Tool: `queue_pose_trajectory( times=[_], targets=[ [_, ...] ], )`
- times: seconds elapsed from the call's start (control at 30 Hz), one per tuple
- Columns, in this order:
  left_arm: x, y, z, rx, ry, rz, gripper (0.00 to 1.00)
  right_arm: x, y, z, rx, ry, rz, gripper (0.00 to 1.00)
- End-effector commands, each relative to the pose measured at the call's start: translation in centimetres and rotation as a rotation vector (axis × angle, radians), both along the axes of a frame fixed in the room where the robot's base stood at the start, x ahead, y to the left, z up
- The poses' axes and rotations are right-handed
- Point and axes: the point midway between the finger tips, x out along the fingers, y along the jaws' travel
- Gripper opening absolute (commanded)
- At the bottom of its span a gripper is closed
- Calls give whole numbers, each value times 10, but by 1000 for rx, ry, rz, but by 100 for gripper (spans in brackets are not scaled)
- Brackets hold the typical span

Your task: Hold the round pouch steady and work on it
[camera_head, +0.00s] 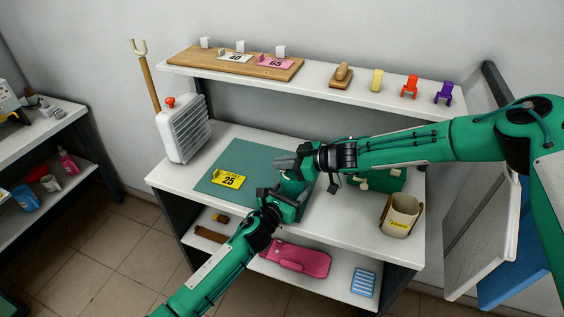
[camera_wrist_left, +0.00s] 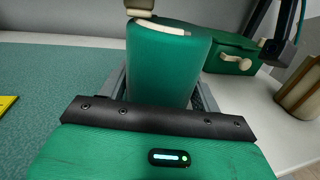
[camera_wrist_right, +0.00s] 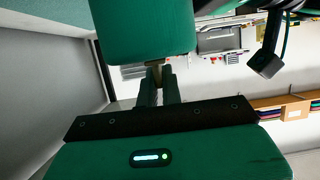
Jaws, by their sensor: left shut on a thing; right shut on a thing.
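The green round pouch (camera_head: 291,186) is upright over the right part of the green mat (camera_head: 258,163), partly hidden by my grippers. In the left wrist view the pouch (camera_wrist_left: 165,65) sits between the fingers of my left gripper (camera_wrist_left: 162,90), which is shut on its body. My right gripper (camera_head: 290,164) is at the pouch's top. In the right wrist view, its fingers (camera_wrist_right: 157,85) are shut on a small tan tab (camera_wrist_right: 156,66) at the pouch's edge. Whether the pouch touches the mat is hidden.
A yellow tag marked 25 (camera_head: 229,180) lies on the mat. A white slatted box (camera_head: 183,130) stands at the left. A green case (camera_head: 378,180) and a beige bin (camera_head: 399,215) are at the right. A shelf (camera_head: 330,83) with small items runs above.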

Motion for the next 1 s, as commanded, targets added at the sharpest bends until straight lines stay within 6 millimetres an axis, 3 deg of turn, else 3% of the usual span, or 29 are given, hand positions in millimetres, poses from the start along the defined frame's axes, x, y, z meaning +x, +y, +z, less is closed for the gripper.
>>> queue_pose_trajectory(
  times=[0.37,1.0],
  targets=[
    [0,3,-2,4,3,4,42,-2,-1,1,-4,-4,223,0],
    [1,4,-3,4,5,7,42,-17,-4,1,-7,-6,762,0]
  ],
)
